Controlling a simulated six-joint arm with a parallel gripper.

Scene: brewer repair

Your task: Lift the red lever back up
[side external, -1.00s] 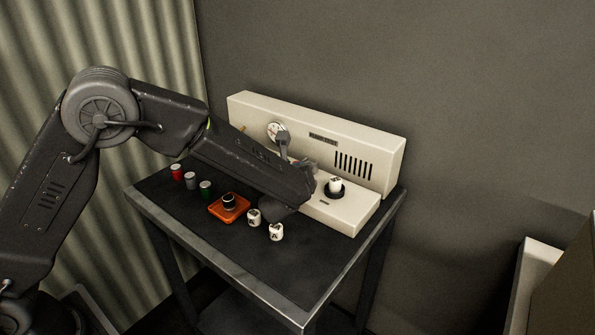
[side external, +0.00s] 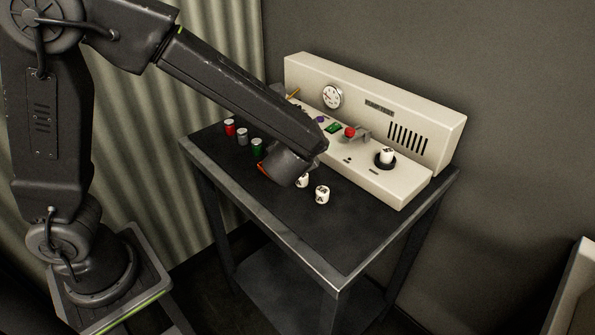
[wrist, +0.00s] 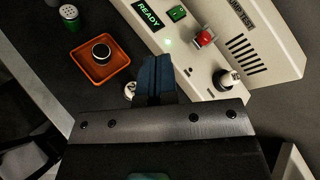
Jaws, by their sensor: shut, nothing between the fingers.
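The red lever (side external: 350,132) is a red knob at a grey bracket on the low front deck of the cream brewer (side external: 405,185). In the wrist view the red lever (wrist: 205,37) lies to the right of my gripper, apart from it. Whether the lever is raised or lowered is hard to tell. My gripper (wrist: 155,62) is shut and empty, its blue-grey fingers together near the brewer's front edge. In the side view the fingers are hidden behind my wrist. The wrist view shows a lit green READY display (wrist: 149,14) and a small green light (wrist: 168,42).
A white capsule (side external: 387,155) stands in the brewer's round socket. An orange tray (wrist: 84,66) holds a dark round-topped item. White capsules (side external: 322,194) stand on the table front. Red (side external: 230,128), grey (side external: 243,137) and green (side external: 257,147) canisters stand at left. The table's front right is clear.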

